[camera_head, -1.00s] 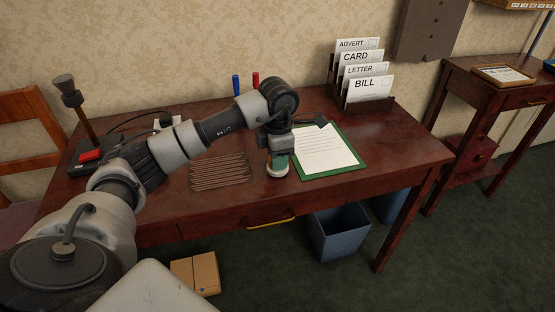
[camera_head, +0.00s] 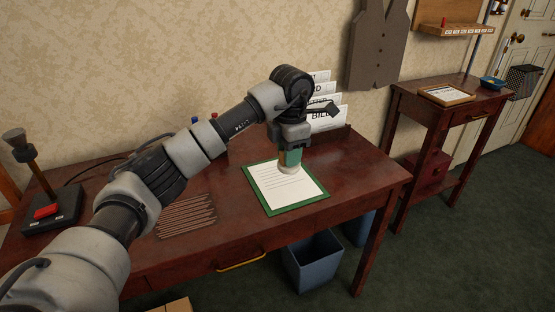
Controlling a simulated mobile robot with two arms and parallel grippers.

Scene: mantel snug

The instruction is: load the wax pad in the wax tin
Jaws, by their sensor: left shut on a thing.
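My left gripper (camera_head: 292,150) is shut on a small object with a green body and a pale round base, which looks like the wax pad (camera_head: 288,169). It is upright, over the upper right part of the green-edged clipboard; I cannot tell whether it touches the paper. The gripper hides its top. A small blue dish (camera_head: 491,83), perhaps the wax tin, sits on the side table at the far right; its inside is too small to make out. My right gripper is not in view.
The side table (camera_head: 437,117) holds a framed card (camera_head: 446,95). A blue bin (camera_head: 312,262) stands below.

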